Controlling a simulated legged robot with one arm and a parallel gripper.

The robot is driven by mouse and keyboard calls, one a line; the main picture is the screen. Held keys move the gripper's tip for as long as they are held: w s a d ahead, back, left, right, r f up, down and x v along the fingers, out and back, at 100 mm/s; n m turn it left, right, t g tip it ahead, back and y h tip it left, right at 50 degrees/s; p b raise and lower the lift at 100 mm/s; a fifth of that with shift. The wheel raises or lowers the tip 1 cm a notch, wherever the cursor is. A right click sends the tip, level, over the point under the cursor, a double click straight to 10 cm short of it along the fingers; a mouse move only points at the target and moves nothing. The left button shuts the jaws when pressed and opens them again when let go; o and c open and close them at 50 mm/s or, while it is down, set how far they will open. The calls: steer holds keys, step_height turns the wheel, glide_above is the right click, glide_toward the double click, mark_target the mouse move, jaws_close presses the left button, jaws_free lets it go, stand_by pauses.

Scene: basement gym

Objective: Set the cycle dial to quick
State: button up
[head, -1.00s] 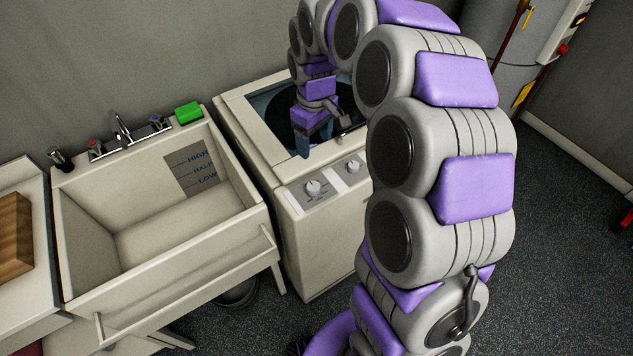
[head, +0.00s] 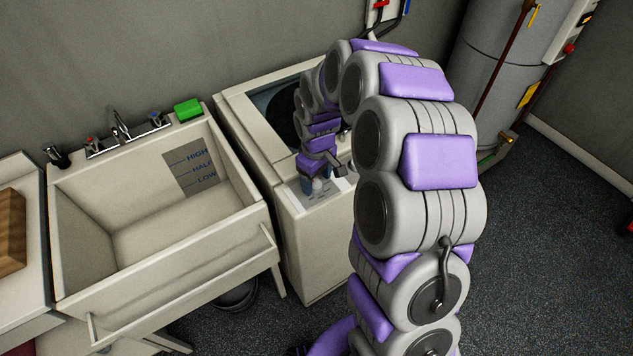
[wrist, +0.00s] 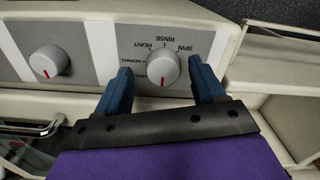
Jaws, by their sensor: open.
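In the head view my gripper (head: 316,187) is at the left part of the washer's front panel (head: 325,201) and covers the dial.
A second white knob (wrist: 48,62) sits left of the dial in the wrist view. The washer (head: 320,245) has a dark open top. A utility sink (head: 150,235) with a green block (head: 188,109) stands to its left. A grey tank (head: 495,70) stands behind right.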

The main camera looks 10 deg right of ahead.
steer(key=shift+a+f, duration=0.35)
steer(key=shift+f, duration=0.2)
steer(key=shift+d, duration=0.2)
steer(key=c, duration=1.1)
